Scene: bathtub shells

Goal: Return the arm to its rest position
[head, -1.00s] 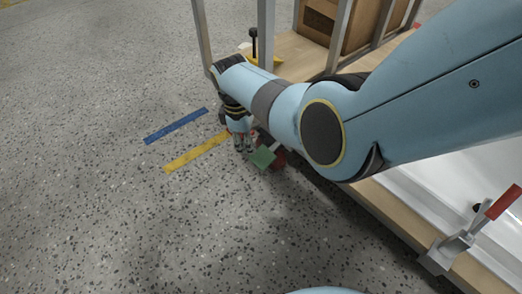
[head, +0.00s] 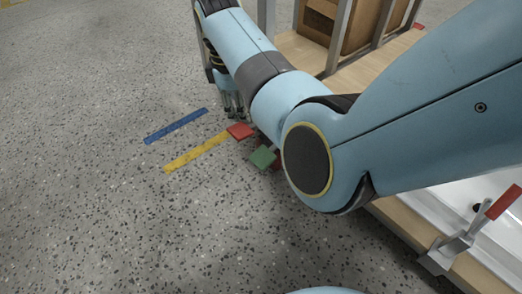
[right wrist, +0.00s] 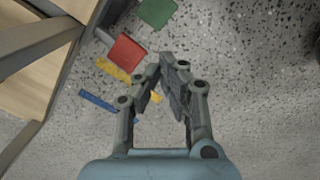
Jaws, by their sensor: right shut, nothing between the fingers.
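My right arm (head: 420,130) comes in from the right in the head view and reaches over the edge of the wooden stand. My right gripper (head: 232,106) points down past the stand's near side, partly hidden by my own forearm. In the right wrist view, its fingers (right wrist: 162,72) are closed together at the tips with nothing between them. A flat red piece (head: 240,131) and a green piece (head: 262,157) are just in front of it. They also show in the right wrist view, the red piece (right wrist: 122,54) beside the fingertips and the green piece (right wrist: 156,12) farther off. My left gripper is not in view.
A metal frame post (head: 266,18) and wooden boxwork (head: 352,28) stand close behind my forearm. A white tub shell (head: 490,205) and a red-handled clamp (head: 450,252) are at the right. Blue (head: 176,126) and yellow (head: 195,153) strips mark the open speckled floor at left.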

